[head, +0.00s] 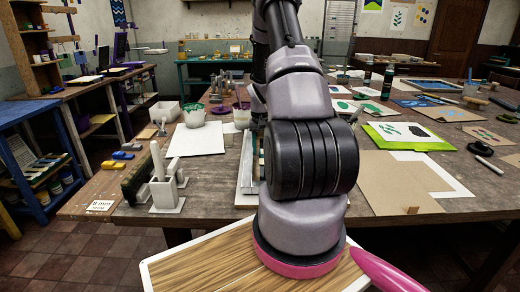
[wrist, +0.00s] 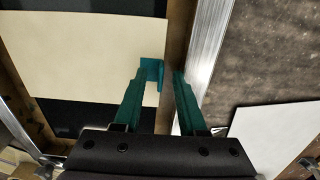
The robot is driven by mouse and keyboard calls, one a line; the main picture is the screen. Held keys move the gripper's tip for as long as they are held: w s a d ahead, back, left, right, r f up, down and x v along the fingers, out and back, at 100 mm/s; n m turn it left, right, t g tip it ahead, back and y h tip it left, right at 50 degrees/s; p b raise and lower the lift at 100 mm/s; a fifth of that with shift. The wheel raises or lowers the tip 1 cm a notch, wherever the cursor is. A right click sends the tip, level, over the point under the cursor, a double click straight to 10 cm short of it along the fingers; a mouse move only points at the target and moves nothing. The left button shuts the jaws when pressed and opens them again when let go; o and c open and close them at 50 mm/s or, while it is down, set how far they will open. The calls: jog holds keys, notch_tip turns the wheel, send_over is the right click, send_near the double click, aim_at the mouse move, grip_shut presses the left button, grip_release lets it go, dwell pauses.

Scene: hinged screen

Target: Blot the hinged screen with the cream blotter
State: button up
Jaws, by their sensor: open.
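The hinged screen (wrist: 172,50) shows in the wrist view as a brown wooden frame edge beside a silver rail (wrist: 208,50). In the head view, its narrow left part (head: 243,170) shows on the table; my arm hides the rest. A flat cream sheet (wrist: 85,55), which looks like the cream blotter, lies left of the frame edge, with dark surface above and below it. My gripper (wrist: 165,72) has two teal fingers, apart and empty, over the frame edge. The left fingertip overlaps the sheet's right edge in the picture; I cannot tell whether they touch.
A white sheet (head: 197,138) lies left of the screen. A grey stand (head: 165,185) is at the table's front left. A brown board (head: 385,182) and a green-edged print (head: 405,136) lie on the right.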

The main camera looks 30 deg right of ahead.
jog(key=shift+r, duration=3.55)
